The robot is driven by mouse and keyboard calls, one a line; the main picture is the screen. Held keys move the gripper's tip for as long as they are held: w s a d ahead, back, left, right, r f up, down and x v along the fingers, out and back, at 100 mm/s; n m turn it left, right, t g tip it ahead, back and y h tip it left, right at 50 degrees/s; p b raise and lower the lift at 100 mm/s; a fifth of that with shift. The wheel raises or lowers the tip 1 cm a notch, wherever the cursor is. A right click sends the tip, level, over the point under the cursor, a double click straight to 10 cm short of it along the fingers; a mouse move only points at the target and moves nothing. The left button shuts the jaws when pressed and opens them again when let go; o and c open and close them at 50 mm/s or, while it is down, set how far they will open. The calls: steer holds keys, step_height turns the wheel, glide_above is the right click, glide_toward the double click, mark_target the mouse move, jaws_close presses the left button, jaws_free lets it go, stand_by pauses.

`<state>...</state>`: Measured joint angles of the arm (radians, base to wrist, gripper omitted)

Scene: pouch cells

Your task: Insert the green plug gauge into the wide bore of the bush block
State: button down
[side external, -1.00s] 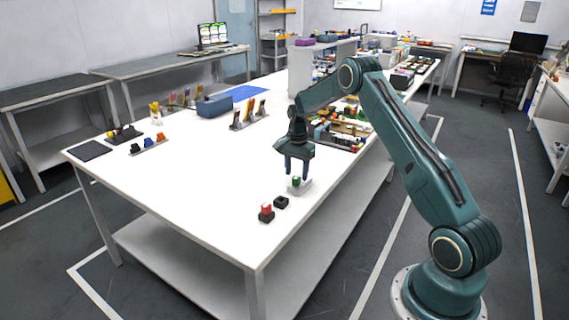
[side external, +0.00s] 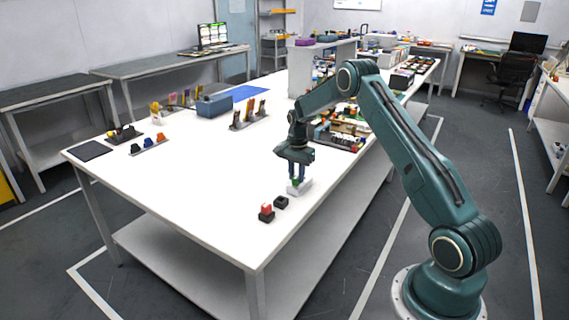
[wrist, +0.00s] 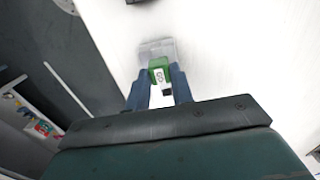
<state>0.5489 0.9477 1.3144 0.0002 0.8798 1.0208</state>
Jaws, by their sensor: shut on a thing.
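The green plug gauge (wrist: 160,67) is between the two blue fingers of my gripper (wrist: 159,92) in the wrist view, with a white label on its face. My gripper (side external: 298,178) is shut on it and points down at the table. The gauge also shows as a small green patch in the side view (side external: 295,182). It is at a pale grey block (side external: 303,186), also seen in the wrist view (wrist: 157,45); whether it sits in or against that block is unclear. I cannot tell which block is the bush block, and no bore is clearly visible.
A small black block (side external: 281,202) and a red-and-black piece (side external: 266,212) stand nearby, towards the front edge of the white table (side external: 200,200). Crowded trays (side external: 340,138) lie behind my gripper. A blue-grey box (side external: 214,106) stands further back. The left middle of the table is clear.

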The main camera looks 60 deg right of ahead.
steer(key=shift+r, duration=0.15)
step_height(320, 180, up, 20)
stand_by(0.8)
steer(key=shift+f, duration=0.25)
glide_toward(297, 177)
steer(key=d, duration=0.5)
steer(key=shift+a+r, duration=0.1)
steer(key=shift+r, duration=0.2)
steer(key=shift+f, duration=0.25)
steer(key=shift+f, duration=2.65)
steer(key=shift+f, duration=1.5)
